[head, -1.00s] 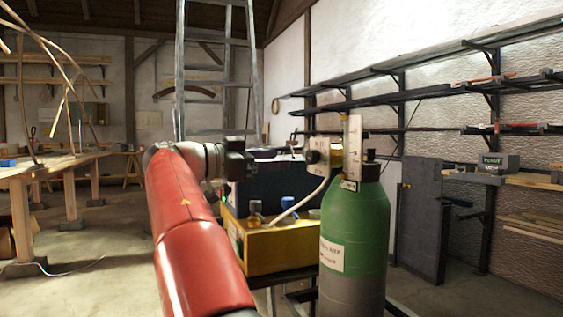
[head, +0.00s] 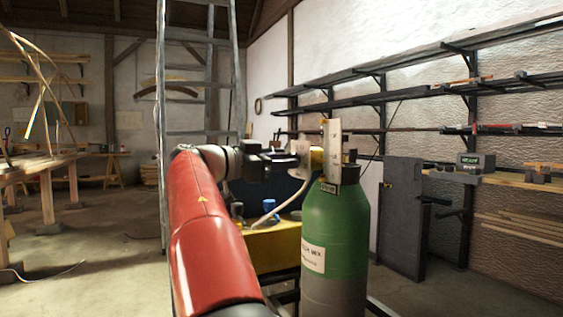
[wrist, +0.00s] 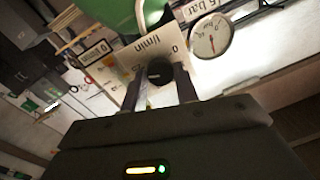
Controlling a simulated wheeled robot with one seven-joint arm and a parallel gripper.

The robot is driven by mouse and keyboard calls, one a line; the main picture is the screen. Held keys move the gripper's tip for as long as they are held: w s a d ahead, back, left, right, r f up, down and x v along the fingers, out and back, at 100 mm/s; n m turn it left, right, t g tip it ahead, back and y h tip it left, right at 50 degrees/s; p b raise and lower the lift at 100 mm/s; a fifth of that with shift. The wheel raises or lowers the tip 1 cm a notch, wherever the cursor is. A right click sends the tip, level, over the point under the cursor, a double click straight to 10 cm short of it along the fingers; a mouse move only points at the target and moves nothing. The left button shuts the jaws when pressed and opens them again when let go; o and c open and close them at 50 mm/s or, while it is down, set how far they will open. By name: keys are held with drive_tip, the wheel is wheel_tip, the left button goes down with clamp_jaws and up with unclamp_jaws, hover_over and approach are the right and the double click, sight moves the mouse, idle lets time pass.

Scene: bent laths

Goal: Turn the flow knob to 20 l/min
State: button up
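The black flow knob (wrist: 159,73) sits on a pale scale plate marked l/min (wrist: 145,52), seen upside down in the wrist view. The knob's setting is too small to read. My gripper (wrist: 160,82) has its two fingers on either side of the knob, apart, and contact with it is not clear. In the head view my gripper (head: 301,158) is at the brass regulator (head: 317,157) on top of the green gas cylinder (head: 335,225). The knob itself is hidden there.
A round pressure gauge (wrist: 211,37) is close beside the scale plate. A ladder (head: 200,90) stands behind, and a dark panel (head: 402,215) leans at the right.

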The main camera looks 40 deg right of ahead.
drive_tip(key=c, duration=0.4)
drive_tip(key=shift+c, duration=0.2)
drive_tip(key=shift+n, duration=0.3)
drive_tip(key=shift+r+n+y+p, duration=0.15)
drive_tip(key=shift+n+p, duration=0.6)
drive_tip(key=shift+n, duration=1.2)
drive_tip(key=shift+n+y+p, duration=0.15)
drive_tip(key=shift+n+p, duration=0.55)
drive_tip(key=shift+n, duration=1.25)
drive_tip(key=o, duration=1)
